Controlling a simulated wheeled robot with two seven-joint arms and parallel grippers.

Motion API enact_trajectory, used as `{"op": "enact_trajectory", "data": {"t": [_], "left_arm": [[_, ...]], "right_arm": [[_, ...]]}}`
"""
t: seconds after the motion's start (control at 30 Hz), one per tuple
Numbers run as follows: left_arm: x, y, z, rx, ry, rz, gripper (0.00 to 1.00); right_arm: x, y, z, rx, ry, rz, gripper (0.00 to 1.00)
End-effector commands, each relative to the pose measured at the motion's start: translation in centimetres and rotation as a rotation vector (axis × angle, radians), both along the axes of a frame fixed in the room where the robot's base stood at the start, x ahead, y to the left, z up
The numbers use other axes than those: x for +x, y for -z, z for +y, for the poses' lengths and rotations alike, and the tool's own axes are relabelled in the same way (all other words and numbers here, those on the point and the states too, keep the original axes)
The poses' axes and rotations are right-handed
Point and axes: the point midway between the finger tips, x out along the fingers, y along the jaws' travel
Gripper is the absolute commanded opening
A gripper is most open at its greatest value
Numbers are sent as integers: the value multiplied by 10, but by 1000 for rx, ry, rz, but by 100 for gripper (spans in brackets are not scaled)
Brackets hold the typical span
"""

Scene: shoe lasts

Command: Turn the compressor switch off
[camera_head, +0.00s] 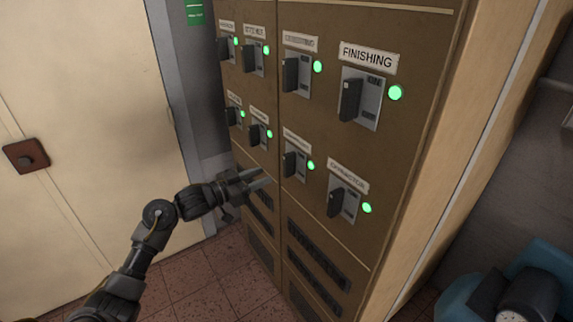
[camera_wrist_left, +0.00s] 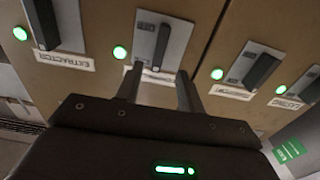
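A brown cabinet carries two rows of switches, each with a dark handle, a label and a lit green lamp. I cannot read the word "compressor" on any label. The lower-row switch (camera_head: 295,165) just left of the extractor switch (camera_head: 337,200) has a blurred label. My left gripper (camera_head: 268,177) is in front of the cabinet, just left of and below that switch, its fingers apart and empty. In the left wrist view the same switch (camera_wrist_left: 162,44) shows ahead between the open fingers (camera_wrist_left: 159,84), its label partly hidden. The right gripper is out of view.
The finishing switch (camera_head: 361,97) is at the upper right of the cabinet (camera_head: 400,170). Vents and slots are below the switches. A cream door (camera_head: 80,100) is at the left, and a blue object (camera_head: 460,298) with a dark round part is at the lower right.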

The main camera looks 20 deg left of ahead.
Motion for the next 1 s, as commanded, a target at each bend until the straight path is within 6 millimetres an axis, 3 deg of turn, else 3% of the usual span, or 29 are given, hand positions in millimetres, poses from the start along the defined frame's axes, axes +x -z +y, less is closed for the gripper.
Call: {"op": "enact_trajectory", "data": {"t": [0.5, 0.97, 1.0], "left_arm": [[66, -2, -55, -2, -1, 1, 38], [76, 0, -63, 0, -1, 0, 38], [75, 0, -63, 0, -1, 0, 33]], "right_arm": [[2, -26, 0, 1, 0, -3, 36], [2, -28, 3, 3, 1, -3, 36], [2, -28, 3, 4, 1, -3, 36]]}}
